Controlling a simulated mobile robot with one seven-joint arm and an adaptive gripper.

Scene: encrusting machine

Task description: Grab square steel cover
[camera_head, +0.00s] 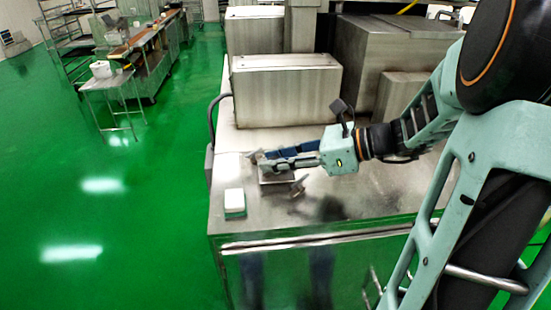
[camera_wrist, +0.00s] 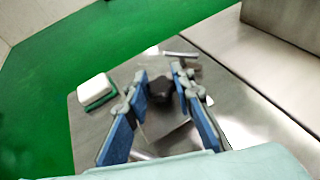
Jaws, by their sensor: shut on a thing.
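The square steel cover (camera_head: 277,178) is at the left end of the steel machine top, under my gripper (camera_head: 262,160). In the wrist view a dark knob (camera_wrist: 160,90) sits between the two blue fingers of my gripper (camera_wrist: 160,72), and part of a shiny steel plate (camera_wrist: 176,140) shows below it. My gripper is shut on the cover at this knob. The fingers hide part of the cover in the head view. I cannot tell whether the cover rests on the top or is slightly raised.
A white and green sponge-like block (camera_head: 234,202) lies on the machine top (camera_head: 335,205), near its left edge; it also shows in the wrist view (camera_wrist: 96,90). A tall steel housing (camera_head: 286,92) stands behind the gripper. Green floor (camera_head: 120,200) is open to the left.

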